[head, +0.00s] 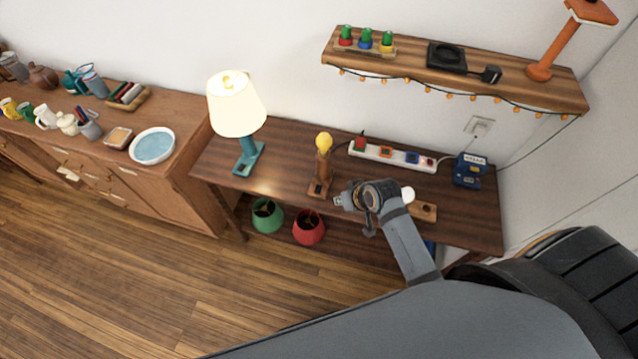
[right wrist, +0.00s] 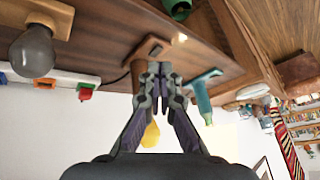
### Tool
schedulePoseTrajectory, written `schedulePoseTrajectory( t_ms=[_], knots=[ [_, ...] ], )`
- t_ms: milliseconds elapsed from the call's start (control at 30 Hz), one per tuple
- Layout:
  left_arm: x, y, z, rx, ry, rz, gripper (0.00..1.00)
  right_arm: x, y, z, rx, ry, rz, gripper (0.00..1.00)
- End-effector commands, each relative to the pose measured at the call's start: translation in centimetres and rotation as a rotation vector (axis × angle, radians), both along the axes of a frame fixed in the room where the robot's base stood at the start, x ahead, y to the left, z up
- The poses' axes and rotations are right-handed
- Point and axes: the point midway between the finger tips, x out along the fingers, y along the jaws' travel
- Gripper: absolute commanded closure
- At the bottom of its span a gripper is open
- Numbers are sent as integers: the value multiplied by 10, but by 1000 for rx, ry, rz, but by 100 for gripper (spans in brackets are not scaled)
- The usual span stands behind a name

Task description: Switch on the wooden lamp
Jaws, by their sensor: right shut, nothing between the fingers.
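The wooden lamp (head: 323,170) stands upright on the dark wooden table, with a bare yellow bulb (head: 324,142) on top and no shade. Its square base (head: 319,189) has a dark patch on its front part. I cannot tell whether the bulb glows. My right gripper (head: 341,200) is shut and empty, just right of the lamp's base. In the right wrist view the shut fingertips (right wrist: 160,72) are in front of the lamp's base (right wrist: 150,47) and hide most of its stem. I cannot tell whether they touch. My left gripper is not in view.
A lit teal lamp (head: 246,150) stands to the left. A power strip (head: 392,155) and blue box (head: 469,170) are behind. A pale bulb (head: 408,194) on a wooden base (head: 426,211) is right of my gripper.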

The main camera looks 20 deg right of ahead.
Motion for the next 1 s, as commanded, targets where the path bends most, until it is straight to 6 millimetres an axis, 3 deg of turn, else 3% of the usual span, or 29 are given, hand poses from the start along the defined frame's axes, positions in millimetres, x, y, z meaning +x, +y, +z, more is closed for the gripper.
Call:
schedulePoseTrajectory(
  t_ms=[100, 200, 333, 500, 833, 1000],
  knots=[
    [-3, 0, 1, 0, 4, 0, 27, 52, 15, -4, 118, -85, -34, 100],
    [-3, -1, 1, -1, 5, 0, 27, 86, 22, -8, 200, -141, -73, 100],
    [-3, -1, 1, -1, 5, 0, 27, 114, 25, -10, 266, -189, -117, 100],
    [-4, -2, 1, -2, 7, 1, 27, 125, 26, -11, 294, -208, -140, 100],
    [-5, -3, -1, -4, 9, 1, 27, 125, 26, -12, 293, -208, -140, 100],
    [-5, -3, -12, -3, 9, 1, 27, 126, 25, -23, 292, -209, -139, 100]
  ],
)
